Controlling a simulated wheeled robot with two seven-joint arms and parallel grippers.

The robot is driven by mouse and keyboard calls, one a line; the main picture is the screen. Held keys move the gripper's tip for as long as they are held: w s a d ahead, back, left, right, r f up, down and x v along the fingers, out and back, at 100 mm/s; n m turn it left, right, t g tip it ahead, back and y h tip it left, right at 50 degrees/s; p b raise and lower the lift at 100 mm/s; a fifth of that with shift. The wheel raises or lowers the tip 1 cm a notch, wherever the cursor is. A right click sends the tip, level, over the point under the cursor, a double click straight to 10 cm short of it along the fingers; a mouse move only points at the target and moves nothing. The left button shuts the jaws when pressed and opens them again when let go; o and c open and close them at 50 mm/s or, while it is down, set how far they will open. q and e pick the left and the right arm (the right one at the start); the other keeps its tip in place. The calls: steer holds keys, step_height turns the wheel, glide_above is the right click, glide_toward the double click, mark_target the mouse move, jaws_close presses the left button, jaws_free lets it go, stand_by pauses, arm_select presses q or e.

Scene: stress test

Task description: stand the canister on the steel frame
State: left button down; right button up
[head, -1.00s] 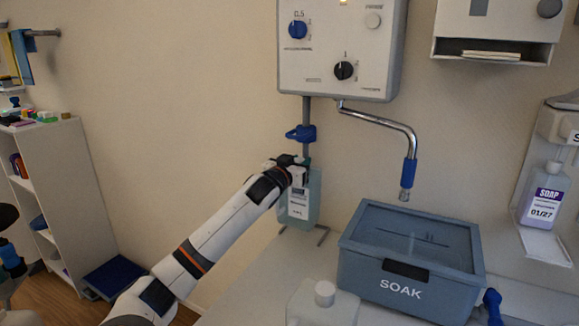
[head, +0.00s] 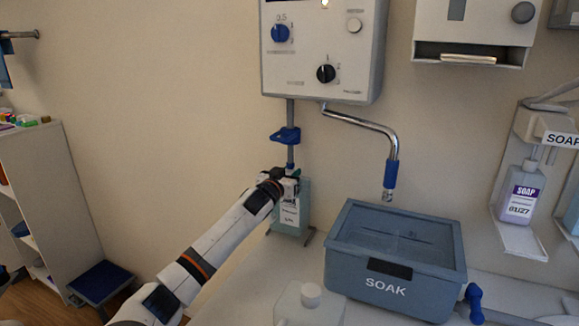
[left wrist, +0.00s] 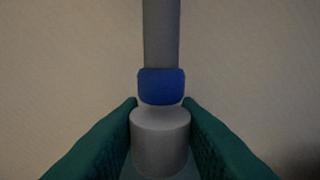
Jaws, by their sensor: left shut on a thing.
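The canister (head: 291,214) is a pale green, squarish bottle with a white label, upright below the wall unit's pipe. My left gripper (head: 288,178) is shut on its top. In the left wrist view, the teal fingers (left wrist: 160,130) sit on both sides of the canister's pale grey neck and cap (left wrist: 160,135). The steel frame (head: 309,237) shows only as thin metal feet around the canister's base. I cannot tell whether the base touches it. My right gripper is not in view.
A blue clamp (head: 285,135) on the pipe is close above the gripper. A grey-blue SOAK box (head: 388,288) and chrome spout (head: 370,124) are to the right. A white jug (head: 308,306) stands in front. A soap dispenser (head: 521,195) hangs at far right.

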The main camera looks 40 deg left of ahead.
arm_select(q)
steer(key=shift+f, duration=0.4)
steer(key=shift+w+a+f, duration=0.1)
steer(key=shift+w+f, duration=0.1)
steer(key=shift+f, duration=0.35)
steer(key=c, duration=1.5)
jaws_free()
steer(key=shift+f, duration=0.45)
steer(key=o, duration=0.4)
steer(key=shift+s+r, duration=0.1)
steer(key=shift+r, duration=0.05)
steer(key=shift+o, duration=0.2)
steer(key=b+v, duration=0.1)
steer(key=v, duration=1.1)
